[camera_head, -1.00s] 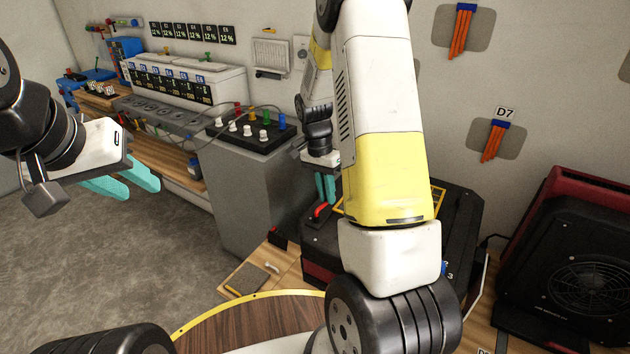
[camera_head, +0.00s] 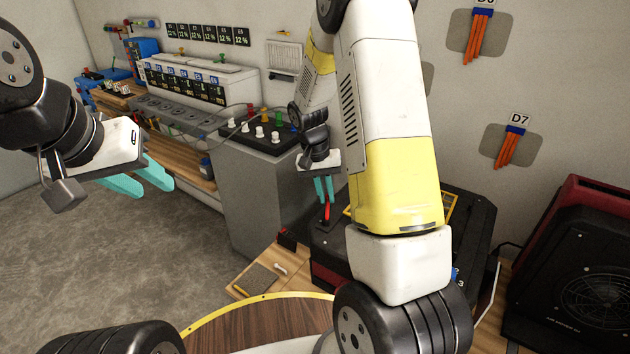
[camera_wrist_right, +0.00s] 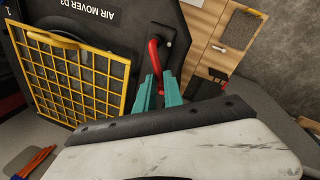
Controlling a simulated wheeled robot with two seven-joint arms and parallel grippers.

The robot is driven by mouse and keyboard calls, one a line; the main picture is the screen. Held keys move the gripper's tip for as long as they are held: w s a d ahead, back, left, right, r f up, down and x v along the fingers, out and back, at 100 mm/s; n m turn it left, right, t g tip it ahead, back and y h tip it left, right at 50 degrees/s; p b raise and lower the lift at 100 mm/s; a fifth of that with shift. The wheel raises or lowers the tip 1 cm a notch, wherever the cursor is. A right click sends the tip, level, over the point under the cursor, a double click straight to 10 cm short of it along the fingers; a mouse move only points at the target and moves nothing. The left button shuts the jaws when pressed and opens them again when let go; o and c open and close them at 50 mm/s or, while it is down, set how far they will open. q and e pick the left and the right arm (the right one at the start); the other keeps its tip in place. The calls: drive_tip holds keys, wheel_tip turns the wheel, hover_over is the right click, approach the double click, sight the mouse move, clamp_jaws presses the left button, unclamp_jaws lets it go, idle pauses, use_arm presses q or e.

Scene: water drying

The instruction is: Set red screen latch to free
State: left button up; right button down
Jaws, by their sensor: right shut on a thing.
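The red screen latch (camera_wrist_right: 155,60) is a red lever on a dark pivot beside the yellow-framed screen (camera_wrist_right: 127,80) of the black air mover (camera_wrist_right: 100,22). In the head view the red latch (camera_head: 327,212) stands nearly upright below my right fingers. My right gripper (camera_wrist_right: 159,88) is shut on the lever's free end, which is partly hidden between its teal fingers. The right gripper also shows in the head view (camera_head: 324,190). My left gripper (camera_head: 156,190) is open and empty over the floor at the left.
A grey cabinet (camera_head: 255,205) with a black knob panel (camera_head: 262,140) stands left of the air mover. A red and black fan unit (camera_head: 575,265) stands at the right. Floor at the left is clear.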

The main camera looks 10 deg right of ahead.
drive_tip(key=shift+w, duration=0.1)
idle(0.3)
drive_tip(key=c, duration=1.5)
unclamp_jaws()
drive_tip(key=shift+o, duration=0.2)
drive_tip(key=shift+a, duration=0.1)
wheel_tip(320, 180, up, 8)
drive_tip(key=a, duration=0.1)
drive_tip(key=shift+w+a+f, duration=0.15)
drive_tip(key=shift+a, duration=0.05)
